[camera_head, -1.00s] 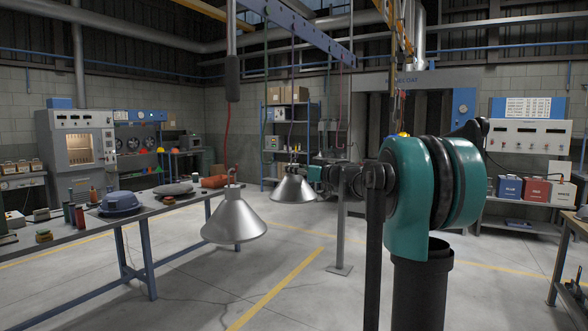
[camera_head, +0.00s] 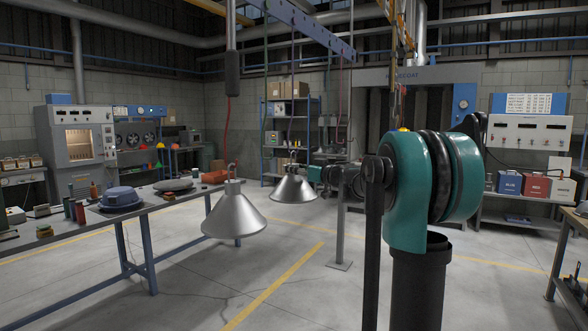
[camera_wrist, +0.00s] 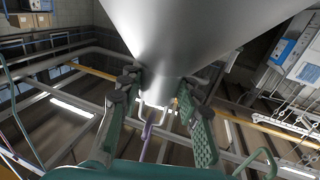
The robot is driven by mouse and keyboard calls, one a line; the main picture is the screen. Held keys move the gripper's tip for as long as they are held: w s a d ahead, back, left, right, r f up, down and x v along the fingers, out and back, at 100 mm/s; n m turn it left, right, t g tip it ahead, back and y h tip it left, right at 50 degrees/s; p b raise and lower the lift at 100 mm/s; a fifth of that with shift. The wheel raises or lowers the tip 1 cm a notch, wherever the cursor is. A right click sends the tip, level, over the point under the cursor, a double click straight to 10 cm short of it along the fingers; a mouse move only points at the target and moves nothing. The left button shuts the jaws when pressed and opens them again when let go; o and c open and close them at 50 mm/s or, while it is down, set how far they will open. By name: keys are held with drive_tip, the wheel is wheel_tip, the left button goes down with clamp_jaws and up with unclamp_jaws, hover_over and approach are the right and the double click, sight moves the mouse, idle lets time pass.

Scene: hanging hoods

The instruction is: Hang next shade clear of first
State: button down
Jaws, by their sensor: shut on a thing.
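A grey metal cone shade (camera_head: 235,212) hangs at the centre left in the head view, its top hook below a red cord (camera_head: 227,135). A second, similar shade (camera_head: 293,188) is behind it to the right, upright, with a visible gap between them in the picture. My gripper (camera_head: 314,173) is shut on this second shade near its narrow top. In the wrist view the shade's cone (camera_wrist: 190,40) fills the upper middle, with my gripper's fingers (camera_wrist: 158,88) either side of its neck. A purple cord (camera_wrist: 147,140) ends at its wire loop (camera_wrist: 153,115); whether they are hooked together I cannot tell.
An overhead blue-grey rail (camera_head: 310,25) carries the hanging cords. A long bench (camera_head: 165,205) with a blue hood and several small items stands at left. A blue shelf rack (camera_head: 290,125) stands behind. Open floor (camera_head: 270,270) lies below the shades.

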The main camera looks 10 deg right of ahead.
drive_tip(key=c, duration=1)
unclamp_jaws()
drive_tip(key=v, duration=1.2)
drive_tip(key=s+d+f+m+t+h, duration=0.1)
drive_tip(key=d+f+m+t+h, duration=0.3)
drive_tip(key=h, duration=0.3)
drive_tip(key=s+d+f+m+t+h, duration=0.1)
drive_tip(key=s+d+f+m+h, duration=0.15)
drive_tip(key=d+m+h, duration=0.3)
drive_tip(key=s+f+g+h, duration=0.1)
drive_tip(key=s+f+g, duration=0.2)
drive_tip(key=s+f, duration=0.45)
drive_tip(key=s+a+f+m+g, duration=0.1)
drive_tip(key=s+f+g, duration=0.3)
drive_tip(key=f, duration=0.7)
drive_tip(key=s+f+g+h, duration=0.1)
drive_tip(key=s+f+g, duration=0.2)
drive_tip(key=s+f, duration=0.45)
drive_tip(key=s+a+f+n+g+y, duration=0.1)
drive_tip(key=s+a+f, duration=0.1)
drive_tip(key=s+f, duration=0.2)
drive_tip(key=s+a+f+g+y, duration=0.1)
drive_tip(key=s+a+f+g, duration=0.1)
drive_tip(key=s+a+f, duration=0.1)
drive_tip(key=s+a+f+n+g+y, duration=0.1)
drive_tip(key=s+a+f, duration=0.2)
drive_tip(key=s+f, duration=0.1)
drive_tip(key=shift+s+f+n+g, duration=0.35)
drive_tip(key=shift+s+f+g, duration=0.05)
drive_tip(key=shift+s, duration=0.45)
